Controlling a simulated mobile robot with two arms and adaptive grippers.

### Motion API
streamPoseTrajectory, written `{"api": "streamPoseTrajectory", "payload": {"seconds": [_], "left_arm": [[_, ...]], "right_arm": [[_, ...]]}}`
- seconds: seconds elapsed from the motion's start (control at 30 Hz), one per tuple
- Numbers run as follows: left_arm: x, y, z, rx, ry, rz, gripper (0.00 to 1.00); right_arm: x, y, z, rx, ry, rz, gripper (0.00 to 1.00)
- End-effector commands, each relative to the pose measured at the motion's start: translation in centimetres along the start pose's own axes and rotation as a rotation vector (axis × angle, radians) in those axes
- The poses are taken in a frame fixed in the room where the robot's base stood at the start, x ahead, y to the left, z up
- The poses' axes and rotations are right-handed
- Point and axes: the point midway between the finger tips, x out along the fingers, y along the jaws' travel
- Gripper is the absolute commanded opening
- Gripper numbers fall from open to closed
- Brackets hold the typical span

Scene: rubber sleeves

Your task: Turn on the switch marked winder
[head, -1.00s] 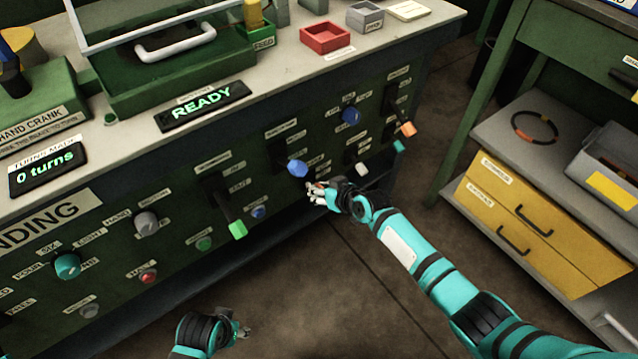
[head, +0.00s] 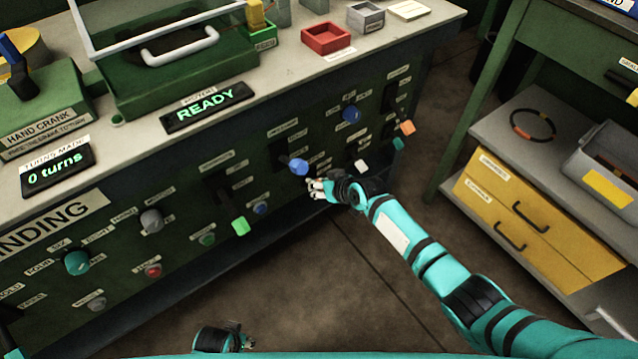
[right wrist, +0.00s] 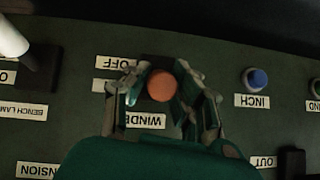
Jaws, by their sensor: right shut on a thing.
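The winder switch has a round orange knob (right wrist: 162,86), seen end-on in the right wrist view. A partly covered label reading "WINDE" (right wrist: 140,120) is beside it, and an "OFF" label (right wrist: 117,62) is on the other side. My right gripper (right wrist: 163,92) is shut on the knob, with a finger on each side. In the head view my right gripper (head: 314,187) is at the panel front, below a blue-tipped lever (head: 298,166), and hides most of the switch. My left gripper (head: 245,342) hangs low at the bottom, away from the panel; its fingers are too small to judge.
A blue inch button (right wrist: 256,79) and a white-tipped bench lamp lever (right wrist: 12,40) flank the switch. A green-tipped lever (head: 240,226) juts out further left. Yellow drawers (head: 540,225) stand at right. The floor before the panel is clear.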

Motion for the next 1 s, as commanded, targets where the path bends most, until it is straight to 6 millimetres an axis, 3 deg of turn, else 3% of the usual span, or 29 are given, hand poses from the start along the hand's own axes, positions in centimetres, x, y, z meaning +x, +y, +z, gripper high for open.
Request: {"api": "streamPoseTrajectory", "payload": {"seconds": [0.03, 0.23, 0.67, 1.0], "left_arm": [[0.0, 0.0, 0.0, 0.0, 0.0, 0.0, 0.36], [0.0, 0.0, -0.1, 0.0, 0.001, -0.001, 0.36], [0.0, 0.1, 0.1, -0.001, -0.003, 0.001, 0.36], [0.0, 0.0, 0.0, 0.0, -0.001, 0.001, 0.36]], "right_arm": [[0.0, -0.1, -0.2, 0.0, 0.003, -0.001, 0.24], [0.0, 0.0, -0.1, 0.0, 0.003, -0.001, 0.48], [-1.1, 0.0, 0.0, 0.001, 0.003, -0.001, 0.48], [-7.1, 0.1, 0.0, -0.001, 0.004, 0.0, 0.48]]}}
